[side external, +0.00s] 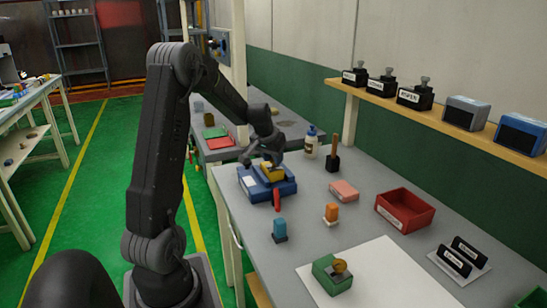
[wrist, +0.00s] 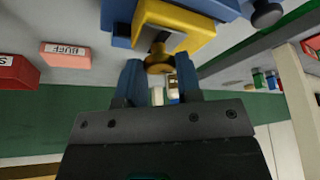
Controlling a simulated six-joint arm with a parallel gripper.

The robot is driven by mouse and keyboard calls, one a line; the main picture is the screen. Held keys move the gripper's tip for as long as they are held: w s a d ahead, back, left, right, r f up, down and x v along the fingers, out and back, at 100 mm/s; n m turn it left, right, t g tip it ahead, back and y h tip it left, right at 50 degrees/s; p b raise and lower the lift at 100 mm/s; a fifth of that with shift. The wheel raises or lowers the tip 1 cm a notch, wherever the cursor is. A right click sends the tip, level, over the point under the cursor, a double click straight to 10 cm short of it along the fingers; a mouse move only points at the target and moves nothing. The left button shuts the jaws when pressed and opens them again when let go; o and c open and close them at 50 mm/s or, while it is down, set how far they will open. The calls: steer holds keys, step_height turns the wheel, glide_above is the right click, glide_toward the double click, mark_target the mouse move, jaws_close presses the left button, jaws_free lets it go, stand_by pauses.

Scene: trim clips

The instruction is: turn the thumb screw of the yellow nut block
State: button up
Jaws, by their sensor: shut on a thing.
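The yellow nut block (side external: 273,175) sits on a blue fixture (side external: 287,188) near the left edge of the grey table. In the wrist view the yellow block (wrist: 200,32) is at the top, with a brass thumb screw (wrist: 158,63) projecting toward me. My gripper (wrist: 159,70) is shut on the thumb screw, with one blue finger on each side of it. In the side view my gripper (side external: 264,157) is just above the yellow block, and the screw cannot be made out there.
A red handle (side external: 277,201) projects from the fixture's front. Blue (side external: 280,229) and orange (side external: 331,212) pieces, a pink block (side external: 344,190) and a red bin (side external: 405,212) stand to the right. A green block (side external: 330,277) with a brass knob lies on a white sheet (side external: 385,275).

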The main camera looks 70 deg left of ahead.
steer(key=m+h, duration=0.1)
steer(key=m, duration=0.3)
steer(key=shift+s+a+m+t+h, duration=0.1)
steer(key=shift+a+m+t+h, duration=0.05)
steer(key=shift+m+t+h, duration=0.2)
steer(key=m+h, duration=0.1)
steer(key=m, duration=0.2)
steer(key=shift+a+m+h, duration=0.1)
steer(key=shift+m+h, duration=0.15)
steer(key=shift+m, duration=0.1)
steer(key=m, duration=0.2)
steer(key=m+h, duration=0.1)
steer(key=m, duration=0.1)
steer(key=shift+a+h, duration=0.1)
steer(key=shift+h, duration=0.2)
steer(key=shift+m+g+h, duration=0.4)
steer(key=shift+m+g, duration=0.25)
steer(key=shift+m, duration=0.95)
steer(key=o, duration=0.9)
steer(key=shift+o, duration=0.2)
